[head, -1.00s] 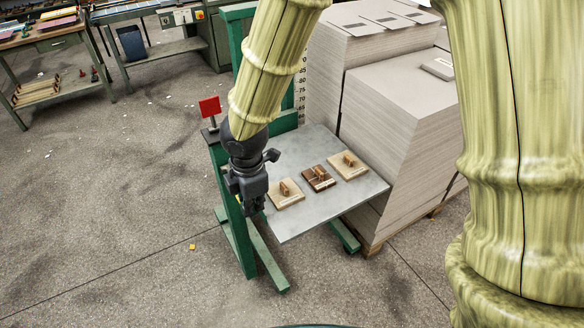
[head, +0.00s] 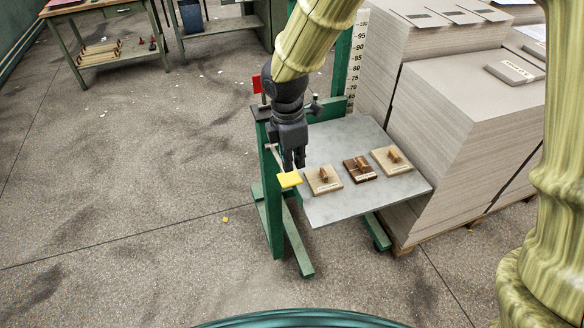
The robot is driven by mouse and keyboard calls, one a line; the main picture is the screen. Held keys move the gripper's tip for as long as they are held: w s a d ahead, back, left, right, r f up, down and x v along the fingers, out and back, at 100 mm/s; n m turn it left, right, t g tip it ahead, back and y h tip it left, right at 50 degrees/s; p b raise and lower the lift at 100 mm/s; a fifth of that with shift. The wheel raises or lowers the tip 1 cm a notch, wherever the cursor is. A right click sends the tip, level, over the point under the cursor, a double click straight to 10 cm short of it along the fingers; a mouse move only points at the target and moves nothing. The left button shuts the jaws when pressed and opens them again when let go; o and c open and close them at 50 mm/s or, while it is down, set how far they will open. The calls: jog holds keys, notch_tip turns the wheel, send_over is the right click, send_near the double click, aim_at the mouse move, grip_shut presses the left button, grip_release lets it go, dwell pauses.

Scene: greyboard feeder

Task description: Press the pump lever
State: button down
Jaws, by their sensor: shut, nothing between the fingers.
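A yellow pad (head: 289,179), which looks like the end of the pump lever, sits at the near left corner of the green lift stand (head: 271,205). A thin rod runs toward it along the stand's left side. My gripper (head: 294,164) points down, shut and empty, with its fingertips just above or behind the pad in the picture. I cannot tell whether they touch it.
The grey platform (head: 335,208) carries three wooden blocks with handles, the nearest (head: 324,181) close to my gripper. Tall greyboard stacks (head: 440,150) stand at the right. A workbench (head: 105,8) is at the back left. The floor at the left is open.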

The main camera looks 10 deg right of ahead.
aim_at(285, 179)
jog(key=w+a+r+g+b, duration=0.1)
jog(key=w+r, duration=0.3)
jog(key=r, duration=0.4)
jog(key=shift+w+a+r+g, duration=0.2)
jog(key=shift+a+r+g, duration=0.1)
jog(key=shift+a+g, duration=0.4)
jog(key=p+x, duration=0.1)
jog(key=x, duration=0.3)
jog(key=p+x, duration=0.1)
jog(key=x, duration=0.4)
jog(key=p+x, duration=0.1)
jog(key=x, duration=0.4)
jog(key=shift+w+a, duration=0.15)
jog(key=shift+a, duration=0.15)
jog(key=shift+f, duration=0.1)
